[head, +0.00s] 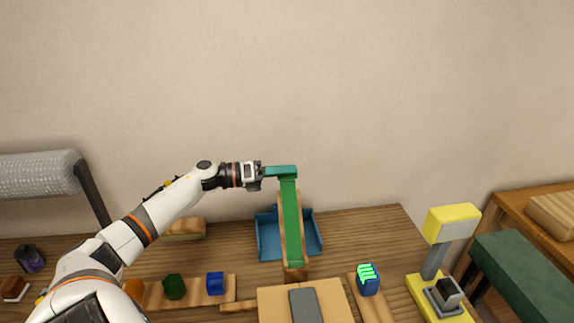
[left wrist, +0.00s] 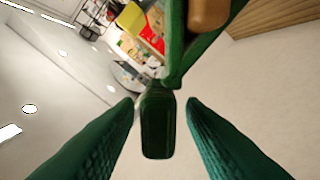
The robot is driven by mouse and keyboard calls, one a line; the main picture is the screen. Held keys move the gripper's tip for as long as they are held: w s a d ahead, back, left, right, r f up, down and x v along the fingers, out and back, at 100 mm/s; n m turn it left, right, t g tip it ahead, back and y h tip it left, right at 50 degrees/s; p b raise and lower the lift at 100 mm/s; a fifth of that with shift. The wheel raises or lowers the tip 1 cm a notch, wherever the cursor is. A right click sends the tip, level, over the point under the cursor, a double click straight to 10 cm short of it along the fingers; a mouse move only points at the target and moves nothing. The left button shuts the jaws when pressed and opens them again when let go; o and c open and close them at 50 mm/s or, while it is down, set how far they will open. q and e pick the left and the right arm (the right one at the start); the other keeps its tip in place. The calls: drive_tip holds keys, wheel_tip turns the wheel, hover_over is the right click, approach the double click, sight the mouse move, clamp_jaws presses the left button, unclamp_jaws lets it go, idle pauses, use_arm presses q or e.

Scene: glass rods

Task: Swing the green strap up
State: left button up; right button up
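The green strap (head: 290,222) runs from low on a wooden piece (head: 295,273) up to a free end at the height of my left gripper. Its dark green end (left wrist: 157,128) shows in the left wrist view between my fingers, with gaps on both sides. My left gripper (head: 285,171) has teal-green fingers reaching across the strap's top in the head view. In the left wrist view the left gripper (left wrist: 160,103) is open, its fingers apart around the strap end and not visibly pressing it. My right gripper is not in view.
A blue tray (head: 268,238) stands behind the strap. A cardboard box (head: 335,298) with a grey top strip is in front. Coloured blocks (head: 215,284) sit left, a blue-green item (head: 368,279) and a yellow-headed device (head: 452,222) right. The wall behind is bare.

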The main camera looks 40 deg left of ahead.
use_arm(q)
drive_tip(key=shift+w+d+r, duration=0.1)
drive_tip(key=shift+w+d, duration=0.2)
drive_tip(key=shift+d, duration=0.05)
drive_tip(key=shift+w, duration=0.1)
